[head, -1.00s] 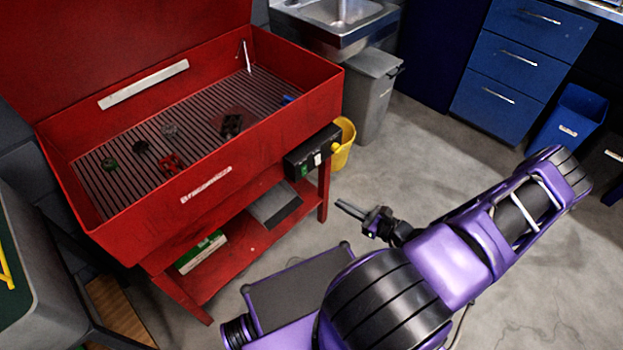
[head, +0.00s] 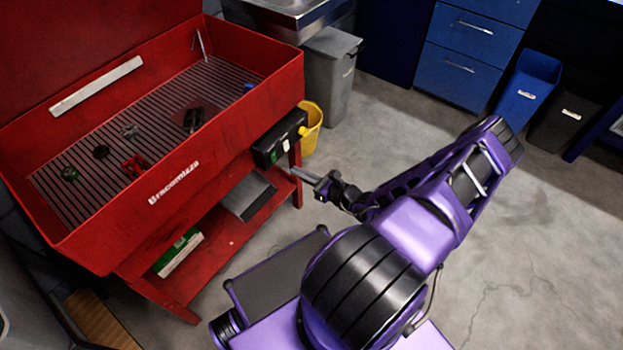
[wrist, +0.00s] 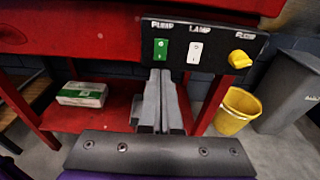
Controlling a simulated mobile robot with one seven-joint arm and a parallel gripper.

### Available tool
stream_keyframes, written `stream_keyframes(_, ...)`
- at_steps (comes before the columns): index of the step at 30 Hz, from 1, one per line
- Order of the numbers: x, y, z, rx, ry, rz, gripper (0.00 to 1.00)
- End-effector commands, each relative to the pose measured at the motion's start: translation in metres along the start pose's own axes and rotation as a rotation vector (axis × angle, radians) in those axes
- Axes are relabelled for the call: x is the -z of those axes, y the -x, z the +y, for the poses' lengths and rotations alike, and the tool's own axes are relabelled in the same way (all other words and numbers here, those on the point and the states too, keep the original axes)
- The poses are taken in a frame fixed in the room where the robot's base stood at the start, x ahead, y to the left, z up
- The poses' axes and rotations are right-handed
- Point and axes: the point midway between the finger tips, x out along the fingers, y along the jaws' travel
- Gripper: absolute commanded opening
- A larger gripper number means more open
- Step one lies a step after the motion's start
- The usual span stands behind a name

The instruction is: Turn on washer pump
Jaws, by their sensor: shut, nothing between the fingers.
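The red parts washer (head: 215,165) stands at the left with its lid up. A black control panel (wrist: 216,34) is on its front right corner; it also shows in the head view (head: 268,150). In the wrist view the panel has a green rocker switch (wrist: 161,48) under a label reading PUMP, a white rocker (wrist: 195,53) under LAMP, and a yellow knob (wrist: 239,59) with a blurred label. My gripper (wrist: 160,73) is shut and empty, its tips just below the green switch in the picture; it also shows in the head view (head: 294,170). I cannot tell whether it touches the panel.
A yellow bucket (wrist: 238,110) and a grey bin (wrist: 290,95) stand right of the washer. The washer's lower red shelf (wrist: 115,108) holds a green-and-white box (wrist: 82,94). Small parts lie on the washer's grate (head: 75,205). The floor (head: 400,125) between washer and blue drawers is open.

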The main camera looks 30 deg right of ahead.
Motion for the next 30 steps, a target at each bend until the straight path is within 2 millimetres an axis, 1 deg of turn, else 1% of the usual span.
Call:
stream_keyframes(1,0.001,-0.012,0.001,-0.002,0.001,-0.001,0.00)
stream_keyframes(3,0.001,-0.026,0.001,-0.003,0.001,-0.001,0.00)
stream_keyframes(6,0.001,-0.042,0.000,-0.001,0.001,-0.001,0.00)
stream_keyframes(10,0.001,-0.056,0.000,0.000,0.002,-0.001,0.00)
stream_keyframes(15,0.000,-0.063,0.000,0.000,0.001,0.001,0.00)
stream_keyframes(30,0.001,-0.067,0.000,-0.001,0.001,0.000,0.00)
